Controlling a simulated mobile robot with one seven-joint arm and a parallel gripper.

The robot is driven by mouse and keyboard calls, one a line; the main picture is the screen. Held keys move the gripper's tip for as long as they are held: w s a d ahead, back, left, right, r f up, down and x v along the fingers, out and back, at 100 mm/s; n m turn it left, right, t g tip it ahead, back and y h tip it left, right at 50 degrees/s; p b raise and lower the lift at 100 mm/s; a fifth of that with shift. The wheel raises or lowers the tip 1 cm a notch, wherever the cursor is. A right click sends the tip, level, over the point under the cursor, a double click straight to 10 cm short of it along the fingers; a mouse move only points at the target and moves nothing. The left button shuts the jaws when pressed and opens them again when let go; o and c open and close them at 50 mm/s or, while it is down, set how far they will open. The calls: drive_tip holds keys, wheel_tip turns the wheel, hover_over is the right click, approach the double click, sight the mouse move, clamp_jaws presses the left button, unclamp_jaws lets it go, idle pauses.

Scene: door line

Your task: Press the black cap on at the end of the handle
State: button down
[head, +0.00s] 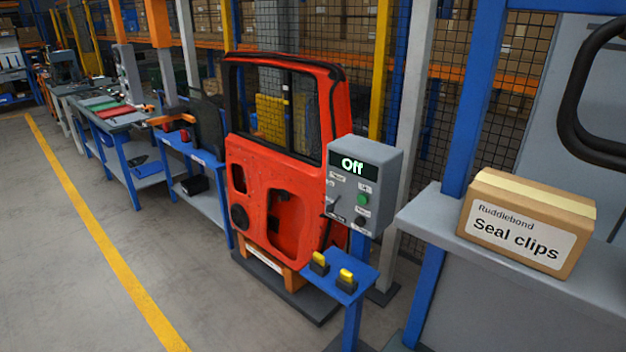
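The red door (262,172) stands upright on a low stand in the middle of the head view, with a black-edged window opening and a dark round part low on its left side. I cannot make out a handle on it. A thick black bent bar (568,105), perhaps a handle, shows large at the upper right in front of a grey panel and is cut off by the picture edge. I cannot pick out a black cap for certain. My gripper is not in view.
A grey control box (385,165) reading "Off" stands right of the door. Below it is a blue stand (330,285) with two yellow-topped black parts. A "Seal clips" carton (485,185) sits on a grey shelf (430,215). Left floor is clear, with a yellow line (100,230).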

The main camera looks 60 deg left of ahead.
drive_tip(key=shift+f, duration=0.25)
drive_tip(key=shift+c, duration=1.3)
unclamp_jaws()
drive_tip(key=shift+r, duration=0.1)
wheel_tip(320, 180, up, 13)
drive_tip(key=b, duration=0.1)
